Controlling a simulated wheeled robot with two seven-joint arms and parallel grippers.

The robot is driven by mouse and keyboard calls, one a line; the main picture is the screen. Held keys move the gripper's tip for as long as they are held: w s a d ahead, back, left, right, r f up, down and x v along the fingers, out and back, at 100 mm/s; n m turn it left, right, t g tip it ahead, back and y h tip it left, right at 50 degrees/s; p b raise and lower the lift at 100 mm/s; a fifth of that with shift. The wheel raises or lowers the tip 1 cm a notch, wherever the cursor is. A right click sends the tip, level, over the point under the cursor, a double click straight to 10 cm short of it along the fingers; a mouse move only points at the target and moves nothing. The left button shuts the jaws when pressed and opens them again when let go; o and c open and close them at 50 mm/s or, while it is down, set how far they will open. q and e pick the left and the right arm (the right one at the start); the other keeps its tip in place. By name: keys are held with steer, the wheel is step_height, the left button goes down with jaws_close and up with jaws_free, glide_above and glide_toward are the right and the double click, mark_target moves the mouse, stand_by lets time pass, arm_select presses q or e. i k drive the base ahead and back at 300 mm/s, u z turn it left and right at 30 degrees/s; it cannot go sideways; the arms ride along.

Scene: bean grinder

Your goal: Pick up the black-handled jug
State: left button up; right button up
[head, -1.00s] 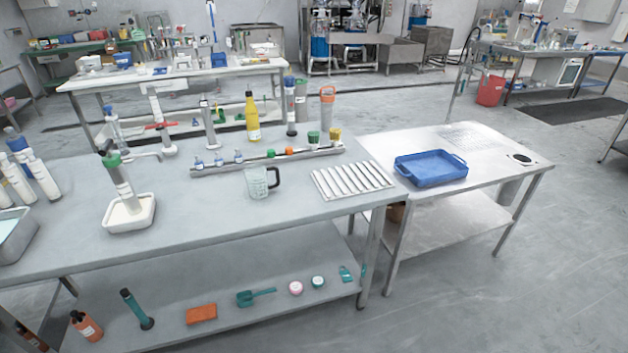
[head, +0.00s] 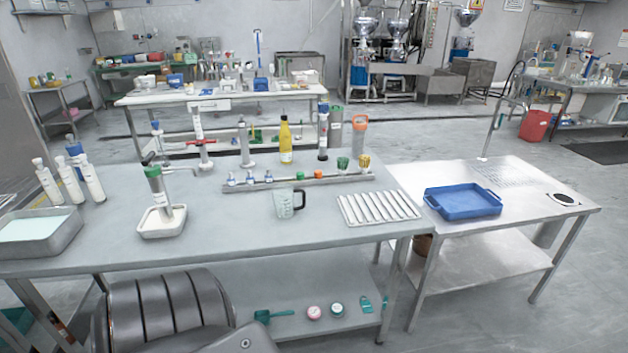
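The black-handled jug (head: 284,204) stands upright on the grey metal table (head: 240,244), a little right of its middle. It is a clear measuring jug, and its black handle is on its right side. Neither of my grippers shows in the head view. A dark ribbed part of my own arm fills the lower left of the view, low in front of the table and well away from the jug.
Behind the jug is a rail (head: 300,181) with small bottles. A ribbed white rack (head: 378,208) lies to its right, and a white tray (head: 160,233) with a green-topped tube stands to its left. A blue tray (head: 463,203) is on the side table. The front edge before the jug is clear.

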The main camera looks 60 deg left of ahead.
mark_target(290, 202)
steer(key=i, duration=3.5)
steer(key=u, duration=3)
